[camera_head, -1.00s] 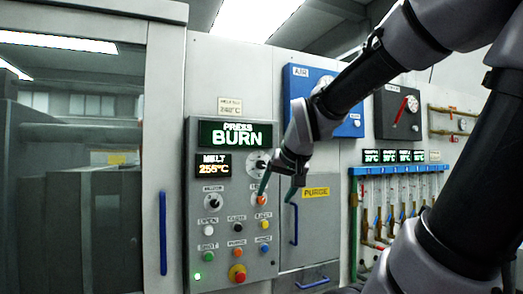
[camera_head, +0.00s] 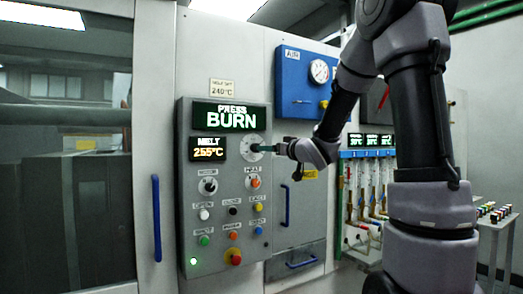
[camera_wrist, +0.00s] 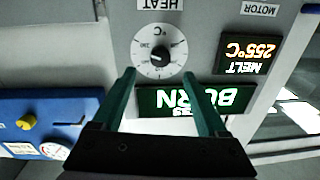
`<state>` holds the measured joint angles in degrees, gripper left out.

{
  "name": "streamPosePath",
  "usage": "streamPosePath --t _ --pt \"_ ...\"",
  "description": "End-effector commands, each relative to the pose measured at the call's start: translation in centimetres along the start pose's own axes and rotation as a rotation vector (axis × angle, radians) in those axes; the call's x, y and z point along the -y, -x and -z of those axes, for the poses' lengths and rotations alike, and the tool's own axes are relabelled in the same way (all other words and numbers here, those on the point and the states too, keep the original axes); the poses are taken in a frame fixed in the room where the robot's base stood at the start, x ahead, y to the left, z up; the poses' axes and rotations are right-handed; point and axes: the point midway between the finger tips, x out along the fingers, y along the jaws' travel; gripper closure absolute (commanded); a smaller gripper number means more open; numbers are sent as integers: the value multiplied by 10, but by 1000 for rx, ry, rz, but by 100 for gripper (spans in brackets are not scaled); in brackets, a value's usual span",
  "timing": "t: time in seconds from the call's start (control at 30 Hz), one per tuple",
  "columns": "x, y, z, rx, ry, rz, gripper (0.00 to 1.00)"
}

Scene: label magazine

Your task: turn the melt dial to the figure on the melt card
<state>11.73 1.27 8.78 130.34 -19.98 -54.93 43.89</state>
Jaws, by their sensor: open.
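The melt dial (camera_head: 251,147) is a round white scale with a dark knob, right of the melt display (camera_head: 209,149), which reads 255°C. The melt card (camera_head: 224,88) above the panel reads 240°C. My gripper (camera_head: 266,148) is level with the dial at its right and hides part of it. In the wrist view the picture is upside down, and the whole dial (camera_wrist: 158,50) shows. My open green fingers (camera_wrist: 159,74) end at the near edge of its face, one on each side. The knob between them looks free; I cannot tell the remaining depth.
A large green display (camera_head: 231,117) reads PRESS BURN. Below the dial are the motor knob (camera_head: 208,186), the heat knob (camera_head: 255,183) and several coloured buttons. A blue air box (camera_head: 305,85) is at the right. Blue door handles (camera_head: 156,218) stick out.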

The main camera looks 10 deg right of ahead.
Motion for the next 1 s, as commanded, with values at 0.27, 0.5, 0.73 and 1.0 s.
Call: streamPosePath --t 0.27,0.5,0.73,1.0 --pt "0 -55 -1 1 -3 0 24" --pt "0 -82 0 0 0 -1 24" --pt "0 -87 0 0 0 -2 24" --pt "0 -87 0 0 0 -2 78"
